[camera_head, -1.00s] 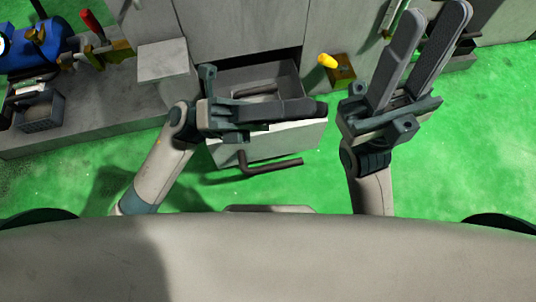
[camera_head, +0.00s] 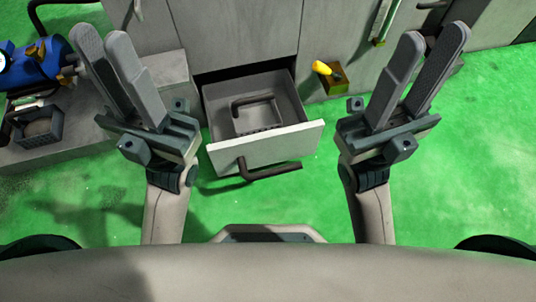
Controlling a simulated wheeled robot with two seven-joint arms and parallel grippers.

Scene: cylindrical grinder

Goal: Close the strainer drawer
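The strainer drawer (camera_head: 222,102) is pulled out of the grey machine front, with a dark gap above it. Its pale front panel (camera_head: 268,147) faces me and carries a dark bar handle (camera_head: 270,172). A dark strainer basket with its own handle (camera_head: 256,112) sits inside the drawer. My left gripper (camera_head: 103,42) is raised left of the drawer, its fingers slightly apart and empty. My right gripper (camera_head: 428,50) is raised right of the drawer, its fingers slightly apart and empty. Neither touches the drawer.
A grey ledge at left bears a blue motor-like unit (camera_head: 38,65) and a small dark tray (camera_head: 38,124). The green floor around the drawer is clear.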

